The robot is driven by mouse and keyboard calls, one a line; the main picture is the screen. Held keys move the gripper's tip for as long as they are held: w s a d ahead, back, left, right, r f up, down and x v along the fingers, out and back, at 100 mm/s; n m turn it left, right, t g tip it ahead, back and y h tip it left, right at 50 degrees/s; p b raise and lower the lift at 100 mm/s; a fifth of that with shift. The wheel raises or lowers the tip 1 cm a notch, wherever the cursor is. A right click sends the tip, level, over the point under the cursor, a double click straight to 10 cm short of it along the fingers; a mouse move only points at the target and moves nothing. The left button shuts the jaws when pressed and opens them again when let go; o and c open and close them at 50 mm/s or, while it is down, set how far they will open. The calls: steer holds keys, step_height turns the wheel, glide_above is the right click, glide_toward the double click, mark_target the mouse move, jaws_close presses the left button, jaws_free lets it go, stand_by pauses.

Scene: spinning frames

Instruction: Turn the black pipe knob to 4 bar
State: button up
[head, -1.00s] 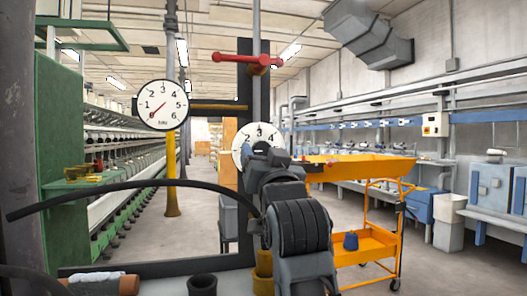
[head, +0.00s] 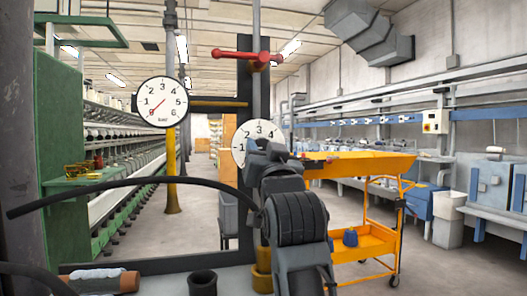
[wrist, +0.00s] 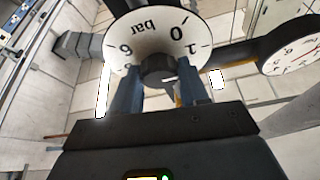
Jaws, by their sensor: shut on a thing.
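The black pipe knob (wrist: 158,68) sits at the middle of a round white dial (wrist: 150,38), which appears upside down in the wrist view with 0, 1, 6 and "bar" readable. My gripper (wrist: 157,88) is shut on the knob, a finger on each side. A small white mark on the knob points right, below the 1; its exact reading is unclear. In the head view this dial (head: 240,148) is partly hidden behind my arm, with 2, 3 and 4 showing. A pressure gauge (head: 162,102) hangs to its left, its red needle at about 0.
A red valve handle (head: 240,56) is on the pipe above the dial. A yellow trolley (head: 372,240) stands to the right behind my arm. A green machine (head: 60,150) is at the left. A dark cup (head: 202,284) stands at the front.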

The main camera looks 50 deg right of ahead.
steer(key=shift+f+m+b, duration=0.1)
steer(key=shift+m+b, duration=0.35)
steer(key=shift+m, duration=0.05)
steer(key=m+g+b, duration=0.2)
steer(key=m+b, duration=0.1)
steer(key=m, duration=0.2)
steer(key=m+g+h+b, duration=0.1)
steer(key=m+g+b, duration=0.1)
steer(key=m, duration=0.4)
steer(key=m+g+b, duration=0.3)
steer(key=m, duration=0.3)
steer(key=shift+w+a+r+h+b, duration=0.1)
steer(key=shift+a+r+h+b, duration=0.15)
steer(key=shift+h+b, duration=0.15)
steer(key=m+y, duration=0.1)
steer(key=m, duration=0.2)
steer(key=m+g+y+p, duration=0.1)
steer(key=m, duration=0.1)
steer(key=shift+d+r+m, duration=0.1)
steer(key=shift+r+m, duration=0.1)
steer(key=shift+m, duration=0.2)
steer(key=m+y+p, duration=0.1)
steer(key=m+y, duration=0.1)
steer(key=m, duration=0.1)
steer(key=shift+d+m+y+p, duration=0.1)
steer(key=shift+m+y+p, duration=0.35)
steer(key=shift+m, duration=0.25)
